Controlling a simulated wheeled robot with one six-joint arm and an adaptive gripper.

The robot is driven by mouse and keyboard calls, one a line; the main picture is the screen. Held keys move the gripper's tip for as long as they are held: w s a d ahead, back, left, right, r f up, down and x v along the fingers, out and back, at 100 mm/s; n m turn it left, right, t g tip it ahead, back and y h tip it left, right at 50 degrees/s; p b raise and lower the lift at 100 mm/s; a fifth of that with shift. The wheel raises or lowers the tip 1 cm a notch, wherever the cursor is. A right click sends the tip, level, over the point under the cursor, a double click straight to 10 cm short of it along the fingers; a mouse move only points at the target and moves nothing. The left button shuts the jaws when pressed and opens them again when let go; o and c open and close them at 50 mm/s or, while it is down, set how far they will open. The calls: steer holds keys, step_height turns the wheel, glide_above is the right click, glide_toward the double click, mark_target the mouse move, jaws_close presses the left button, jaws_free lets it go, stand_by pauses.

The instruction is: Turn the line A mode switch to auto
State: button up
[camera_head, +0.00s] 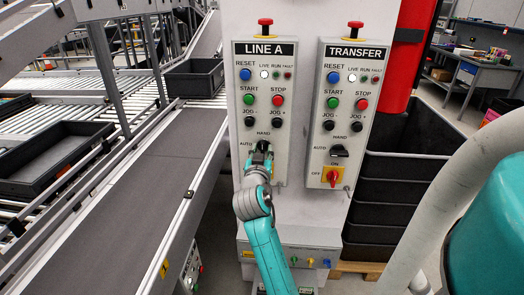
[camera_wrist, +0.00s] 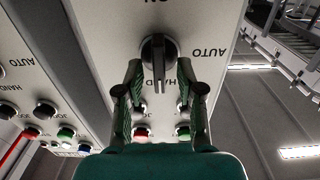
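The black line A mode switch sits low on the LINE A panel (camera_head: 276,50), between the HAND and AUTO labels. In the wrist view the round knob (camera_wrist: 158,48) shows with its bar handle pointing toward the HAND label. My gripper (camera_wrist: 159,68) is open, its two fingers on either side of the handle, with visible gaps and no clear contact. In the head view my gripper (camera_head: 258,158) is in front of the switch and hides most of it. The AUTO label is left of the switch in the head view and right in the wrist view.
The TRANSFER panel (camera_head: 350,52) is close on the right, with its own black mode switch (camera_head: 339,151) and a red-yellow ON/OFF switch (camera_head: 333,175). Buttons lie just above the line A switch. A conveyor (camera_head: 140,190) runs on the left. Black crates (camera_head: 395,190) stand right.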

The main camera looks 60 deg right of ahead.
steer(key=shift+w+d, duration=0.15)
steer(key=shift+d, duration=0.2)
jaws_close()
